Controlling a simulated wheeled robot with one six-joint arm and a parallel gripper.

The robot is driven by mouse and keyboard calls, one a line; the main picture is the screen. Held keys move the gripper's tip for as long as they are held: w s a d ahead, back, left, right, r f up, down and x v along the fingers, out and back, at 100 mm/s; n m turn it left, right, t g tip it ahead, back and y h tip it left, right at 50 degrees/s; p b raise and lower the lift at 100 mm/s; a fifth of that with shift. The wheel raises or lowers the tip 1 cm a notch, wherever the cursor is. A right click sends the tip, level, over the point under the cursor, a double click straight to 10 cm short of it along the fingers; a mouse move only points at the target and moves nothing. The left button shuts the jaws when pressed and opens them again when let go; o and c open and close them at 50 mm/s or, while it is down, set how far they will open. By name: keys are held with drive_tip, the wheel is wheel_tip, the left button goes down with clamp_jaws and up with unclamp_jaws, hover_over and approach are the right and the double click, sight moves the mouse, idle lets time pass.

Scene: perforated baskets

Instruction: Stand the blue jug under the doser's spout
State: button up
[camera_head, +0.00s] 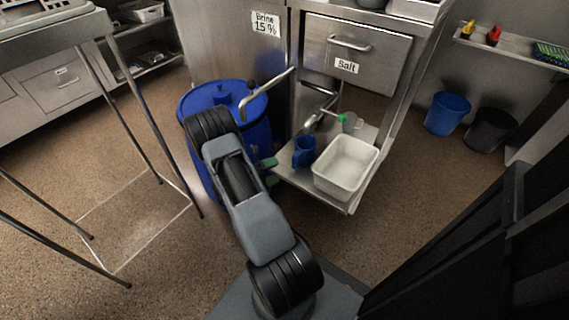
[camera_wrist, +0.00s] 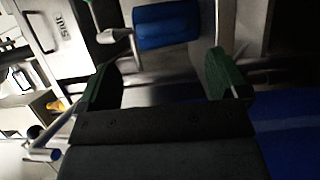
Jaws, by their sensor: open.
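The blue jug (camera_head: 304,151) stands upright on the steel shelf under the Salt drawer, left of a white tub. The doser's metal spout (camera_head: 317,118) is above and behind it; I cannot tell whether the jug is directly below the outlet. My gripper (camera_head: 268,170) is open and empty, left of the jug and apart from it. In the wrist view, which is turned sideways, the jug (camera_wrist: 167,27) lies beyond the gap between the green fingertips of my gripper (camera_wrist: 164,80). A metal fitting, seemingly the spout (camera_wrist: 113,36), shows beside it. The jug's far side is hidden.
The white tub (camera_head: 344,167) fills the shelf's right front. A large blue barrel (camera_head: 222,92) with a bent metal pipe (camera_head: 266,92) stands close behind my arm. A steel table frame (camera_head: 157,130) stands left. Floor in front of the shelf is clear.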

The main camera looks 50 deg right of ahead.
drive_tip(key=shift+p+v, duration=0.3)
drive_tip(key=shift+v, duration=1.3)
